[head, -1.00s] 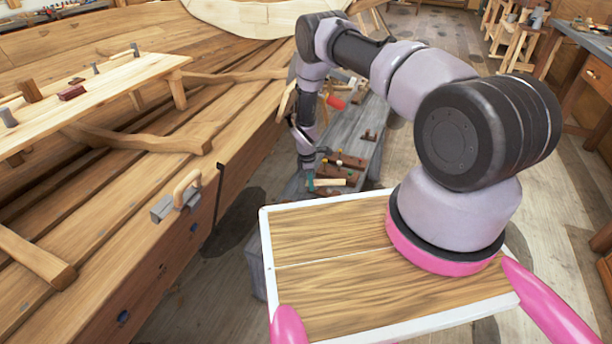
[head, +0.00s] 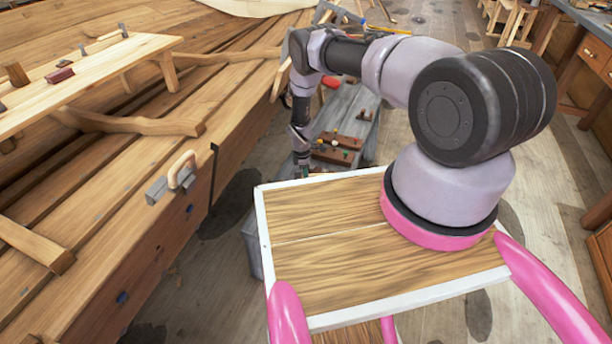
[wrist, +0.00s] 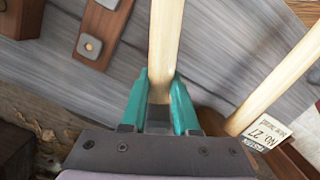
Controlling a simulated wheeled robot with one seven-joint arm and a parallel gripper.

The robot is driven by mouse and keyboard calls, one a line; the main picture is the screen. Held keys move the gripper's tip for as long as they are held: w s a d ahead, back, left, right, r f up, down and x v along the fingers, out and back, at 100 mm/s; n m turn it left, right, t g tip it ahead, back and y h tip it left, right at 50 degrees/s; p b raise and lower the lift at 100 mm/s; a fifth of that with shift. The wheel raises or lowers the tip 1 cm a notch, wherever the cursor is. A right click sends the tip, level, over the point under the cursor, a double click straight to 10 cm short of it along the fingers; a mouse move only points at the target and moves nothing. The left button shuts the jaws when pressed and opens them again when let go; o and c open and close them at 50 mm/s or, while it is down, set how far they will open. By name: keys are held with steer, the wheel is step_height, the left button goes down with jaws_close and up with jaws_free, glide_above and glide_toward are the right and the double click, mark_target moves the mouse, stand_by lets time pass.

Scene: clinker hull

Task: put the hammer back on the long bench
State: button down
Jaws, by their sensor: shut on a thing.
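My gripper (wrist: 158,105) has teal fingers closed on a pale round wooden handle (wrist: 166,40) in the wrist view. The handle runs up and out of the frame, so its head is not visible and I cannot confirm it is the hammer. The long grey bench (wrist: 110,85) lies behind the held handle; I cannot tell whether the handle touches it. In the head view my gripper (head: 302,170) is small, low at the near end of the grey bench (head: 347,112), with its fingers mostly hidden.
A second pale handle (wrist: 275,85) with a tag reading No. 27 (wrist: 265,136) lies right of the held one. Wooden blocks with fittings (head: 335,148) sit on the bench. The clinker hull (head: 150,240) stands close on the left. Open floor lies right of the bench.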

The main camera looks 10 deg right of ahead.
steer(key=shift+f, duration=0.4)
stand_by(0.3)
steer(key=c, duration=0.6)
jaws_free()
steer(key=shift+r, duration=4)
